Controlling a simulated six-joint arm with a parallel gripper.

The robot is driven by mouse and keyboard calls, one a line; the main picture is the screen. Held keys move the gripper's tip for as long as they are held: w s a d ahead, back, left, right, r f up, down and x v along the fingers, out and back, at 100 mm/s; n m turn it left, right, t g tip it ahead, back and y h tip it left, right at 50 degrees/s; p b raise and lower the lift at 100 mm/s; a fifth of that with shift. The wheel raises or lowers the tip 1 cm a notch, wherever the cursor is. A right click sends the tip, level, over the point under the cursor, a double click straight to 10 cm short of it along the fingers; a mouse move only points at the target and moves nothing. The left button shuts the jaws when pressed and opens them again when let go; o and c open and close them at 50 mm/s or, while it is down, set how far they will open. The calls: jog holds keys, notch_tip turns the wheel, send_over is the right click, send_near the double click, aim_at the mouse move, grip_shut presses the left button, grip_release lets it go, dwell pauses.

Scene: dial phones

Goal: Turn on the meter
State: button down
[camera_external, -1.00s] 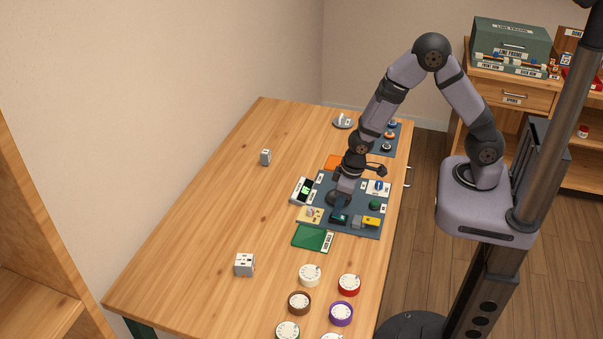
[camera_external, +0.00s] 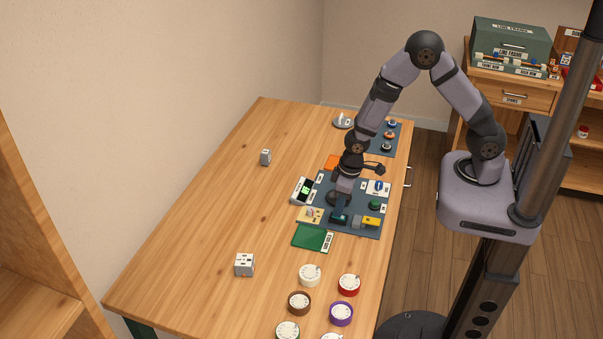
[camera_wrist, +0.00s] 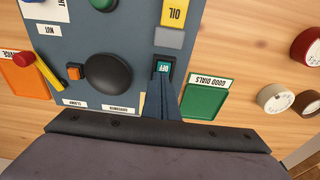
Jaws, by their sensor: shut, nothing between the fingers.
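A small teal rocker switch with white lettering, seemingly "OFF" (camera_wrist: 164,69), sits in a dark housing on the blue-grey mat (camera_wrist: 125,35). My gripper (camera_wrist: 160,92) is shut and empty, with its narrow fingertips right at the near side of the switch; I cannot tell whether they touch it. In the external view my gripper (camera_external: 339,215) points down over the near part of the mat and mostly hides the switch. A white-and-black box with a lit green display (camera_external: 304,191), probably the meter, stands at the mat's left edge.
A black round knob (camera_wrist: 108,75), a yellow OIL piece (camera_wrist: 174,12) and an orange button (camera_wrist: 74,72) are close by. A green GOOD DIALS pad (camera_wrist: 204,103) lies beside the mat. Several dials, including a red one (camera_external: 349,285), stand nearer. The table's left side is mostly clear.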

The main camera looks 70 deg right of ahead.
aim_at(344, 217)
jog(key=shift+s+f, duration=0.15)
jog(key=shift+s, duration=0.55)
notch_tip(344, 217, up, 4)
jog(key=p, duration=0.3)
jog(key=shift+r+p, duration=0.2)
jog(key=shift+p, duration=0.2)
notch_tip(344, 217, up, 10)
jog(key=s+b, duration=0.1)
jog(key=b, duration=0.1)
jog(key=shift+s+f, duration=0.15)
jog(key=shift+s, duration=0.05)
jog(key=b, duration=0.3)
jog(key=shift+w+a+f+b, duration=0.1)
jog(key=shift+w+f+b, duration=0.1)
jog(key=shift+f+b, duration=0.1)
jog(key=shift+r+t+b, duration=0.3)
jog(key=shift+r+b, duration=0.05)
jog(key=shift+b, duration=0.8)
jog(key=w+f, duration=0.1)
jog(key=f, duration=0.3)
jog(key=f+p, duration=0.1)
jog(key=f, duration=0.4)
jog(key=w+f+p, duration=0.1)
jog(key=f, duration=0.3)
jog(key=shift+w+f, duration=0.3)
jog(key=shift+w, duration=0.05)
